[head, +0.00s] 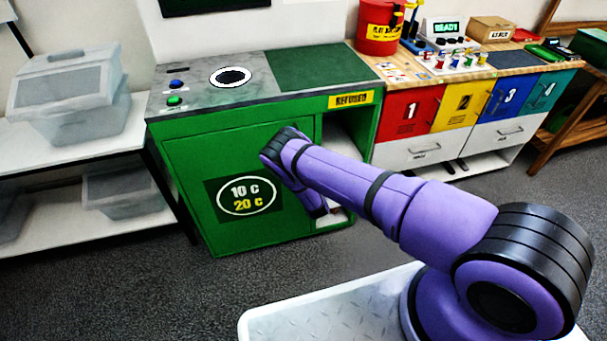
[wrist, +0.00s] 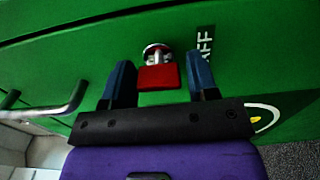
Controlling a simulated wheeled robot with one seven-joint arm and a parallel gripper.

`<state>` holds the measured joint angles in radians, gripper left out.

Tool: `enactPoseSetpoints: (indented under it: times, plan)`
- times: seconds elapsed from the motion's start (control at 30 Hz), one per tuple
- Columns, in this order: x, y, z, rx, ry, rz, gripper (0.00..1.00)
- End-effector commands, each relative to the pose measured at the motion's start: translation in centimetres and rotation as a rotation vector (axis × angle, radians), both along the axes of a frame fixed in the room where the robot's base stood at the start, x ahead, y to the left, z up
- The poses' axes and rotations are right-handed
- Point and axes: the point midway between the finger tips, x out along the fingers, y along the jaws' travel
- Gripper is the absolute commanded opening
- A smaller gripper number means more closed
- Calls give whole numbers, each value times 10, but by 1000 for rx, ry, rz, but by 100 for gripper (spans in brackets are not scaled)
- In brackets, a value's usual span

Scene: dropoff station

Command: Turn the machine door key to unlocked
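The machine door (head: 188,165) is a green panel marked "10 c 20 c" on the front of the green machine. In the wrist view a red key (wrist: 158,78) sits in a round silver lock (wrist: 156,50) on the green front. My gripper (wrist: 159,60) is open, with one dark blue finger on each side of the key. A gap shows between the key and both fingers, so they do not appear to touch it. In the head view my arm hides the key and lock, and the fingers cannot be made out.
A silver bar handle (wrist: 62,108) is at the left in the wrist view, and white "AFF" lettering is right of the lock. A shelf (head: 90,160) with grey bins stands left of the machine. A workbench (head: 500,65) with coloured drawers stands right.

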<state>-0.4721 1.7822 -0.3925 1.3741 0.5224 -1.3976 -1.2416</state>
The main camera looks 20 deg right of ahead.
Motion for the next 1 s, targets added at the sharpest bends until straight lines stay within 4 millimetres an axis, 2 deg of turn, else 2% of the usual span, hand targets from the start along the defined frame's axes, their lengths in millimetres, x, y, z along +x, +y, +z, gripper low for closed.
enactPoseSetpoints:
  times: [0.3,0.43,0.57,0.8,1.0]
  plan:
    - [0,0,0,1,0,0,66]
    - [-7,1,0,1,0,1,66]
    - [-26,1,0,0,2,1,66]
    - [-72,0,0,0,2,1,66]
    - [-98,0,0,1,1,0,66]
